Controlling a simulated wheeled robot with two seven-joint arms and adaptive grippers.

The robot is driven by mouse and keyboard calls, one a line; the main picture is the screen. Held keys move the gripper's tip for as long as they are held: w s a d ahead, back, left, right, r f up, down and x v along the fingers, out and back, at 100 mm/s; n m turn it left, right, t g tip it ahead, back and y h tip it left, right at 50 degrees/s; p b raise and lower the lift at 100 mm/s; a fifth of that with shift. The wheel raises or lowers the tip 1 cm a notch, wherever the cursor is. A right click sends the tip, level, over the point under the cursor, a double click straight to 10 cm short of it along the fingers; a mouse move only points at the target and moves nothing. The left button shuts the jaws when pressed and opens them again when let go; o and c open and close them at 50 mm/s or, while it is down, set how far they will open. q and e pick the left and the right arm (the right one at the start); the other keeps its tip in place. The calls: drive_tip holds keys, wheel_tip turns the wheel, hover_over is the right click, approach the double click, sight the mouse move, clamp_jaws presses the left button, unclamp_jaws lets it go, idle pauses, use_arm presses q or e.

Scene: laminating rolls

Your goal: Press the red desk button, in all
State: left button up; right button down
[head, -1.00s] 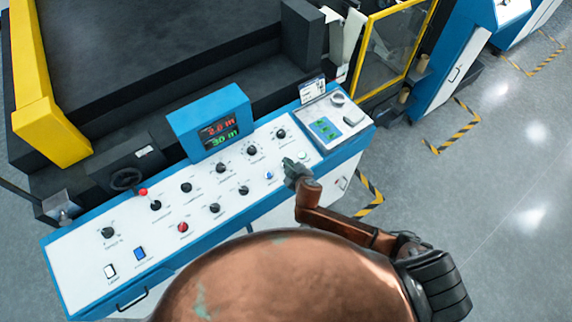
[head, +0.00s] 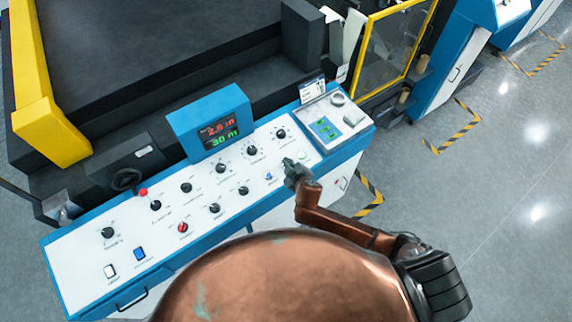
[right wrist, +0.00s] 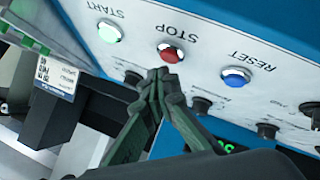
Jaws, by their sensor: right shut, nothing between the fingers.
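The red button (right wrist: 171,52), labelled STOP, sits on the white panel between the START and RESET buttons in the right wrist view. In the head view my right gripper hides it. My right gripper (head: 289,164) is shut and empty, low over the right part of the console panel. In the right wrist view its closed fingertips (right wrist: 160,76) come right up to the button's edge. I cannot tell whether they touch it. My left gripper is not in view.
A green-white START button (right wrist: 110,31) and a blue RESET button (right wrist: 235,76) flank the red one. Several black knobs, a red knob (head: 182,227) and a blue display box (head: 211,122) are on the console.

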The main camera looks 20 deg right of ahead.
drive_tip(key=shift+f, duration=0.35)
drive_tip(key=shift+w+f+b, duration=0.1)
drive_tip(key=shift+f+b, duration=0.2)
drive_tip(key=shift+f, duration=0.1)
idle(0.5)
drive_tip(key=shift+r, duration=0.1)
drive_tip(key=shift+r+p, duration=0.75)
drive_tip(key=shift+p, duration=0.2)
drive_tip(key=r+p, duration=0.2)
drive_tip(key=s+r+p, duration=0.1)
drive_tip(key=r+p, duration=0.2)
drive_tip(key=shift+d, duration=0.2)
drive_tip(key=shift+s, duration=0.15)
idle(0.7)
